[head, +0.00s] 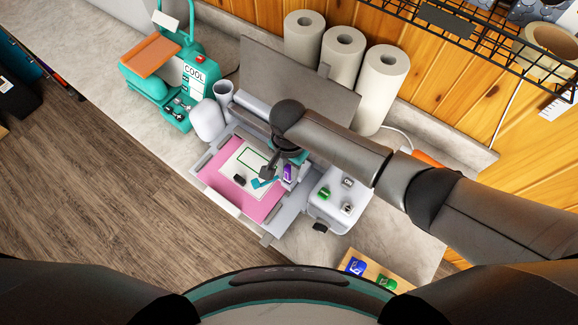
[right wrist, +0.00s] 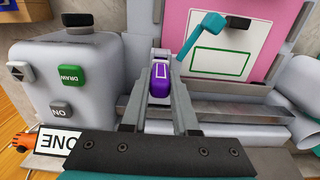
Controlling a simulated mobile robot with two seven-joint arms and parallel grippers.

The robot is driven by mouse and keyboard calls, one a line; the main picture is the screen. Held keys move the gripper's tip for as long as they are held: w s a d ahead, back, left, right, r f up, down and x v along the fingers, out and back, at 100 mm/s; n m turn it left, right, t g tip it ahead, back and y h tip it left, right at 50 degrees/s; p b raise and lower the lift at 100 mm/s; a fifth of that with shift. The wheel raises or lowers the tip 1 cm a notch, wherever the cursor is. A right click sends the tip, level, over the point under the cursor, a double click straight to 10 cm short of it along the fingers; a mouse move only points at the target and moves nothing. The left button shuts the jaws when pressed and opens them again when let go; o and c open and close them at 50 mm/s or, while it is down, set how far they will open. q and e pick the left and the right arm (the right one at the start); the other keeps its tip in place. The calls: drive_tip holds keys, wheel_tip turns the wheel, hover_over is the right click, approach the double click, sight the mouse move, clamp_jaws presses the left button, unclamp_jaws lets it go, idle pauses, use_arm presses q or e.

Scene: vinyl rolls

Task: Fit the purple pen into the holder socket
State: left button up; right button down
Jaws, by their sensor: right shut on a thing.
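The purple pen (right wrist: 160,82) is between the fingertips of my right gripper (right wrist: 162,72), which is shut on it, in the right wrist view. In the head view the purple pen (head: 288,172) shows beside my right gripper (head: 280,168), over the right side of the plotter bed. A small pale block (right wrist: 160,54) is just beyond the pen and may be the holder; its socket is hidden, so I cannot tell whether the pen is in it. My left gripper is not in view.
The plotter has a pink mat (head: 212,178) with a white card bearing a green rectangle. A teal piece (right wrist: 203,32) lies over the card. A white button housing (head: 337,208) stands right of the bed. Paper rolls (head: 343,52) stand behind. A teal machine (head: 172,92) is at left.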

drive_tip(key=shift+f, duration=0.5)
idle(0.3)
drive_tip(key=shift+s+d+f, duration=0.1)
drive_tip(key=shift+s+f, duration=0.1)
drive_tip(key=shift+f, duration=0.35)
idle(1.1)
drive_tip(key=c, duration=1.1)
unclamp_jaws()
drive_tip(key=o, duration=1)
drive_tip(key=shift+w+r, duration=0.15)
drive_tip(key=shift+w, duration=0.05)
drive_tip(key=shift+r+p, duration=0.65)
drive_tip(key=shift+r, duration=2.85)
